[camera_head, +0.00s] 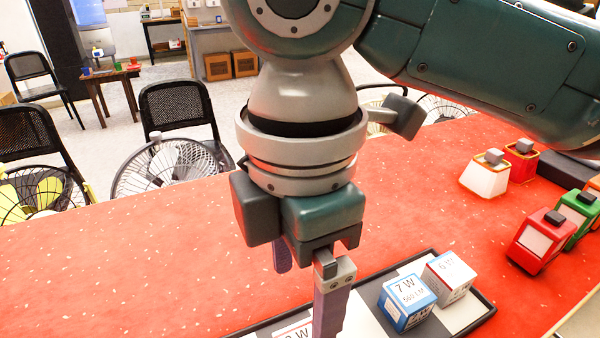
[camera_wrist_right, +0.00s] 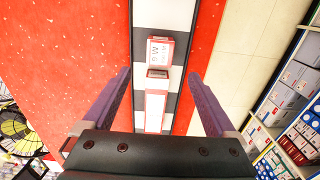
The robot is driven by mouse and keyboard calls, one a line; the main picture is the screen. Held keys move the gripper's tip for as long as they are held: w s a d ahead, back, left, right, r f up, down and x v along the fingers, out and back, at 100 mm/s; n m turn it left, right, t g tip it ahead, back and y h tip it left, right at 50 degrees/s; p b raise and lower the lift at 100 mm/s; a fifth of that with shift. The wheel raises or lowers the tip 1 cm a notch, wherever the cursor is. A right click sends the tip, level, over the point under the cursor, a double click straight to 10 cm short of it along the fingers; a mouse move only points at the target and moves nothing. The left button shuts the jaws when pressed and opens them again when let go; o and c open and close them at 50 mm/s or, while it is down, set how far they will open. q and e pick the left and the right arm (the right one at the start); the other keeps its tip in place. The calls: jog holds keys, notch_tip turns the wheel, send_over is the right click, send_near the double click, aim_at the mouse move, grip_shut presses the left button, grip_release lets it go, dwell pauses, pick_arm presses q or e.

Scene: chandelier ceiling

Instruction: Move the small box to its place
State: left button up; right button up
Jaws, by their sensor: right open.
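Several small boxes are on a black-and-white checkered tray (camera_head: 463,316). A blue-and-white box marked 7 W (camera_head: 407,302) stands beside a red-and-white box marked 6 W (camera_head: 448,277) at its right part. Another red-lettered white box (camera_head: 292,330) shows partly at the bottom edge, behind my gripper. My right gripper (camera_head: 304,300) is open, pointing down above the tray's left part. In the right wrist view, a red-and-white box (camera_wrist_right: 160,51) lies ahead between the fingertips, and a longer white-and-red box (camera_wrist_right: 155,105) sits nearer, between the fingers. Neither finger touches a box. My left gripper is out of view.
The red speckled tabletop (camera_head: 150,270) is clear at left. Red, green and white lamp-like items (camera_head: 535,240) stand at right. Chairs (camera_head: 180,110) and wire fan cages (camera_head: 165,168) are beyond the far edge. Shelves of boxes (camera_wrist_right: 290,110) are right in the wrist view.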

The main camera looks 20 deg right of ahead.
jog(key=s+a+f+m+t+y, duration=0.2)
jog(key=s+a+f+m+y, duration=0.15)
jog(key=s+m, duration=0.3)
jog(key=s+d+m+h, duration=0.1)
jog(key=s+d+m, duration=0.1)
jog(key=d+m, duration=0.3)
jog(key=s+d+m+t+h, duration=0.1)
jog(key=s+d+m+h, duration=0.1)
jog(key=d+m, duration=0.3)
jog(key=s+d+f, duration=0.1)
jog(key=d, duration=0.2)
jog(key=shift+s+t, duration=0.3)
jog(key=shift+s, duration=0.05)
